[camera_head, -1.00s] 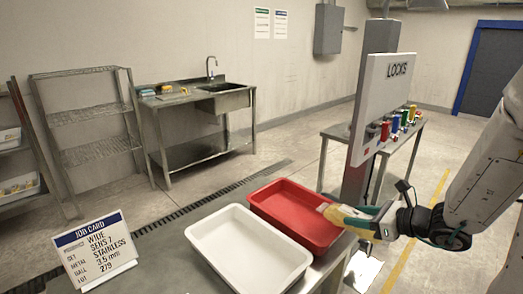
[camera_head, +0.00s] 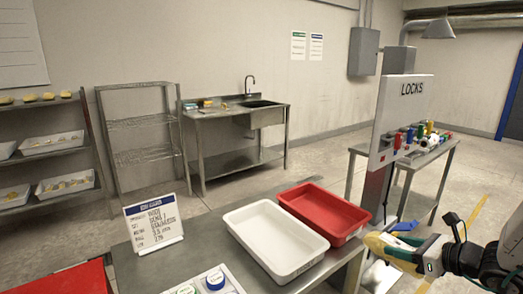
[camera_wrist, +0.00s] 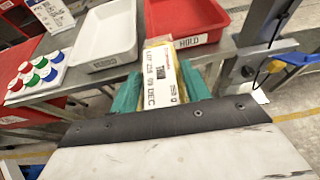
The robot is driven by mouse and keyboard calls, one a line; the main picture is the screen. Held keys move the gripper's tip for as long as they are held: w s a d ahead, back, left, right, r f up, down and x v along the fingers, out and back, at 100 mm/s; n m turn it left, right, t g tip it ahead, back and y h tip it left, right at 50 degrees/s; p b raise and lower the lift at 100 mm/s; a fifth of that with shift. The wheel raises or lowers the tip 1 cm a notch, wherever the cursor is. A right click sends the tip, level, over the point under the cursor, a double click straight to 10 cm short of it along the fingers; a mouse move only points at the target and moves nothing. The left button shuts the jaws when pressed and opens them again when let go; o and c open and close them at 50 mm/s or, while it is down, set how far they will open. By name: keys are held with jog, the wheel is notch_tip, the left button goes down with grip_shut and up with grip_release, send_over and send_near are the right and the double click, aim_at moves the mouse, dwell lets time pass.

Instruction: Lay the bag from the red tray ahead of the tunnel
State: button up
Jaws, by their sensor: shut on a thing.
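My gripper (camera_head: 408,254) is at the lower right of the head view, to the right of the red tray (camera_head: 325,212). Its teal fingers are shut on a bag, whose pale yellow end (camera_head: 386,246) shows there. In the wrist view the bag (camera_wrist: 162,75) sits between the fingers, with a white printed label reading a lot and "DEC" and yellow edges. The red tray (camera_wrist: 192,40) carries a "HOLD" label and lies beyond the bag; its visible inside looks empty. No tunnel is in view.
A white tray (camera_head: 276,240) stands left of the red one on a steel table, with a job card (camera_head: 153,222) and coloured round pieces (camera_head: 214,280) further left. The LOCKS board (camera_head: 404,100) on its post stands behind my gripper. Shelves and a sink line the wall.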

jog(key=w+d+m+t+h, duration=0.2)
jog(key=w+m+h, duration=0.2)
jog(key=w, duration=0.7)
jog(key=w+a, duration=0.5)
jog(key=a, duration=0.5)
jog(key=shift+a, duration=0.3)
